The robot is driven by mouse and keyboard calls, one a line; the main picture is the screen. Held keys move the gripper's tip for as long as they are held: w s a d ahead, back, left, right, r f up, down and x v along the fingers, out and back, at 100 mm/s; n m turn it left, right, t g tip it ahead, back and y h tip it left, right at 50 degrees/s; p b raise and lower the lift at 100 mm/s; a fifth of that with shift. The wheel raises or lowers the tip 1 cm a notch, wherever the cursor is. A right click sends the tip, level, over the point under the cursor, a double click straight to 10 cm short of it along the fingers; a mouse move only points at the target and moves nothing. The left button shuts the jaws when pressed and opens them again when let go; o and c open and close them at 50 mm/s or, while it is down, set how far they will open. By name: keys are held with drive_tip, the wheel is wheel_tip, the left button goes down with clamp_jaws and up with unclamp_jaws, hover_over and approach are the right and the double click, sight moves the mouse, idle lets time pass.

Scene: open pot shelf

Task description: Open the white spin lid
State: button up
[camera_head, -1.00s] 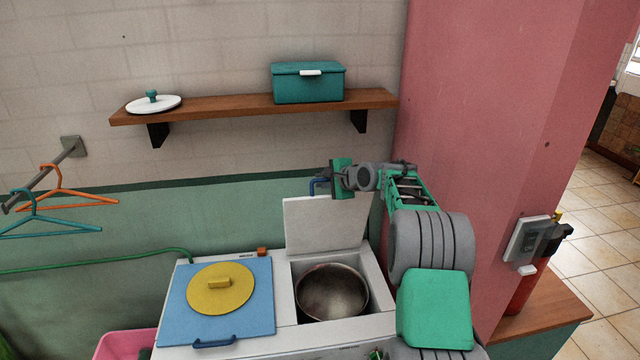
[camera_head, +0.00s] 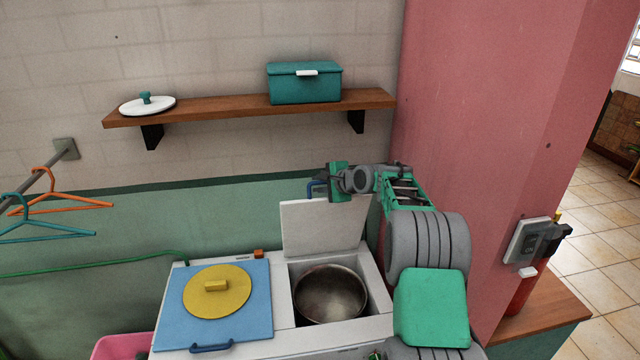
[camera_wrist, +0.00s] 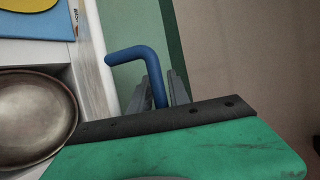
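The white spin lid (camera_head: 322,228) stands raised, close to upright, at the back of the round metal spin tub (camera_head: 330,294), which lies uncovered. A blue bent handle (camera_head: 313,188) shows at the lid's upper edge; it also shows large in the wrist view (camera_wrist: 137,55). My gripper (camera_head: 325,187) is at this handle, above the lid's top edge. In the wrist view its two grey fingers (camera_wrist: 160,92) sit one on each side of the handle's end and appear closed on it. The exact contact is partly hidden by the gripper body.
A blue lid (camera_head: 180,318) with a yellow disc (camera_head: 217,291) lies flat left of the tub. A wooden shelf (camera_head: 215,107) on the wall holds a teal box (camera_head: 305,84) and a white pot lid (camera_head: 135,108). A pink wall (camera_head: 480,120) stands close on the right.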

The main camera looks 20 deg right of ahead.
drive_tip(key=shift+r, duration=0.2)
drive_tip(key=shift+s+r, duration=0.1)
drive_tip(key=b+v, duration=0.2)
drive_tip(key=v, duration=0.5)
drive_tip(key=shift+s, duration=0.25)
